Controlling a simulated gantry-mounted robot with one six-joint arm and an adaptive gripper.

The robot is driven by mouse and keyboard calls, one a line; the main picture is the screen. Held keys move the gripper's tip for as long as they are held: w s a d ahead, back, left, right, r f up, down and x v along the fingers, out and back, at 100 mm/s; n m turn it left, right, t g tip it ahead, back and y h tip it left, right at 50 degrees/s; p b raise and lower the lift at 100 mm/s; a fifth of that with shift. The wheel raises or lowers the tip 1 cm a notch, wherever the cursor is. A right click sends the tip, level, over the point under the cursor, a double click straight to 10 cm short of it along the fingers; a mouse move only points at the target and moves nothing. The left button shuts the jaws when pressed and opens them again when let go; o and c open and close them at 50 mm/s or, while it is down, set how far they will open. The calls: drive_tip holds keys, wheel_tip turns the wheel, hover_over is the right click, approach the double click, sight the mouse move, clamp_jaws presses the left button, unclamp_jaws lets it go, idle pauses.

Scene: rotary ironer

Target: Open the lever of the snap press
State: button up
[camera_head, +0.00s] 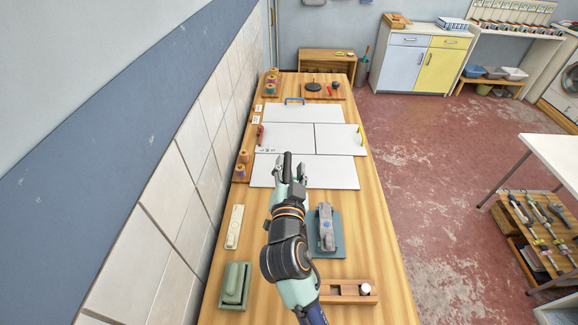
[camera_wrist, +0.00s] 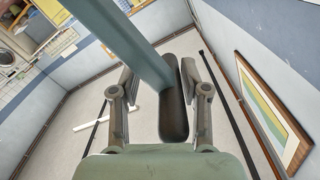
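The snap press is most likely the grey device (camera_head: 326,230) on a blue-green base, on the wooden bench right of my arm in the head view. Its long grey upper part, which may be the lever, lies low along the base. My gripper (camera_head: 294,172) is beyond and left of it, raised above the bench and apart from it.
White panels (camera_head: 290,137) cover the bench's far middle. A cream object (camera_head: 234,227) and a green one (camera_head: 235,285) lie left of my arm. The tiled wall (camera_head: 180,190) borders the bench's left.

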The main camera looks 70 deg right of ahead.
drive_tip(key=shift+r, duration=0.15)
drive_tip(key=shift+a, duration=0.4)
drive_tip(key=v, duration=1.1)
drive_tip(key=shift+s+a, duration=0.1)
drive_tip(key=shift+s, duration=0.05)
